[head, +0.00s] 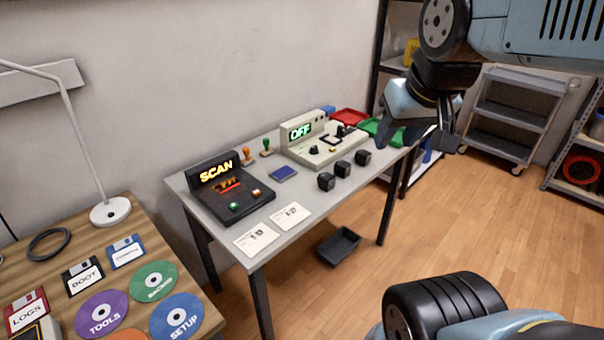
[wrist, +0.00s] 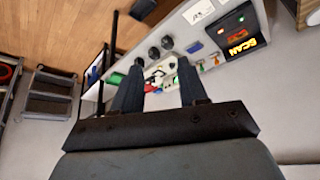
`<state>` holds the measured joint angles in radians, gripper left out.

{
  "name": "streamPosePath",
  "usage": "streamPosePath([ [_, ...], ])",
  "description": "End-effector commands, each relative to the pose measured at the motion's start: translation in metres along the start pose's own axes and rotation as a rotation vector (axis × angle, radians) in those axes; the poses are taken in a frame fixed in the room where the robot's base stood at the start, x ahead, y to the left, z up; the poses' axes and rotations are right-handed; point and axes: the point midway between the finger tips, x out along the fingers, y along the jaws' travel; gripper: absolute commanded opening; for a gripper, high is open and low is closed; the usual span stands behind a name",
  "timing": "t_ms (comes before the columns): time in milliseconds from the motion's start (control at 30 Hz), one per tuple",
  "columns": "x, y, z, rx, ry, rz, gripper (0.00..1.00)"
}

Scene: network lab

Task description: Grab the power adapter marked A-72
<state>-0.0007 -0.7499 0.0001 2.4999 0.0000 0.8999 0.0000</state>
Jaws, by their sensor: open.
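Three small black blocks, which look like the power adapters, stand in a row along the right edge of the grey table: a near one (head: 326,181), a middle one (head: 343,169) and a far one (head: 363,157). No A-72 marking is readable on any of them. Dark blocks also show beyond the fingers in the wrist view (wrist: 154,52). My gripper (head: 418,138) is raised to the right of the table's far end, apart from the blocks. Its two fingers are spread and empty in the wrist view (wrist: 160,75).
The grey table (head: 222,208) also holds a black SCAN device (head: 230,190), a pale OFF device (head: 322,145), stamps, a blue pad (head: 284,173) and two printed cards (head: 256,238). A dark tray (head: 339,246) lies on the floor. A wooden desk (head: 150,225) stands left.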

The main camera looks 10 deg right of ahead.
Motion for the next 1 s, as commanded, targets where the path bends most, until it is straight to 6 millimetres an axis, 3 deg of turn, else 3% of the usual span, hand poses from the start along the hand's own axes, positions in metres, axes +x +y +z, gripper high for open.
streamPosePath([
  [333,0.0,0.0,0.0,0.001,0.0,0.0,0.43],
  [567,0.011,0.008,-0.013,-0.007,0.012,0.03,0.65],
  [600,0.017,0.003,-0.02,-0.011,0.02,0.046,0.68],
  [700,0.037,0.014,-0.041,-0.031,0.047,0.092,0.77],
  [1000,0.113,0.056,-0.105,-0.155,0.142,0.198,0.77],
])
